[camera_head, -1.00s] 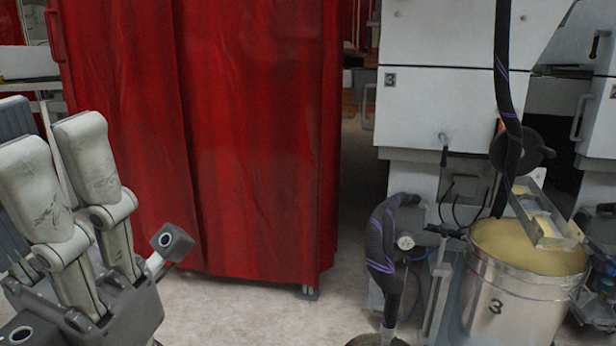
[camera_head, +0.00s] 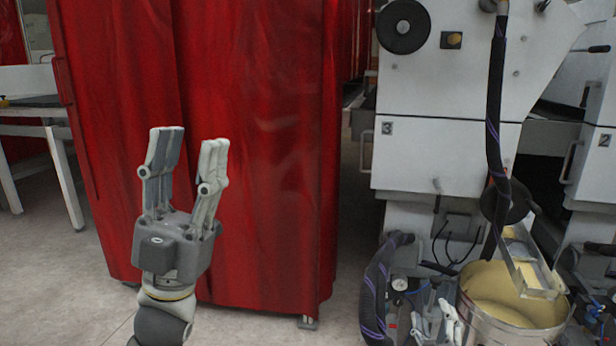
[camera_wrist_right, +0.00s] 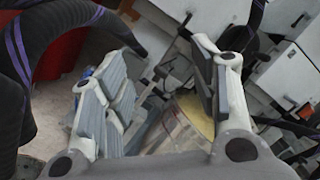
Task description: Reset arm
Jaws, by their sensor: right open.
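My left gripper (camera_head: 190,140) stands upright in front of the red curtain in the head view. Its grey fingers are apart, with nothing between them. My right gripper (camera_head: 435,322) shows only partly at the bottom edge of the head view, left of the metal drum (camera_head: 515,338). In the right wrist view my right gripper (camera_wrist_right: 165,80) has its fingers spread wide and holds nothing. The drum (camera_wrist_right: 185,130) shows beyond and between those fingers.
A red curtain (camera_head: 270,120) hangs at centre left. A white machine (camera_head: 445,150) stands at right, with dark hoses (camera_head: 495,110) hanging by the drum. A white table (camera_head: 35,130) stands at far left. Bare floor (camera_head: 60,270) lies at lower left.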

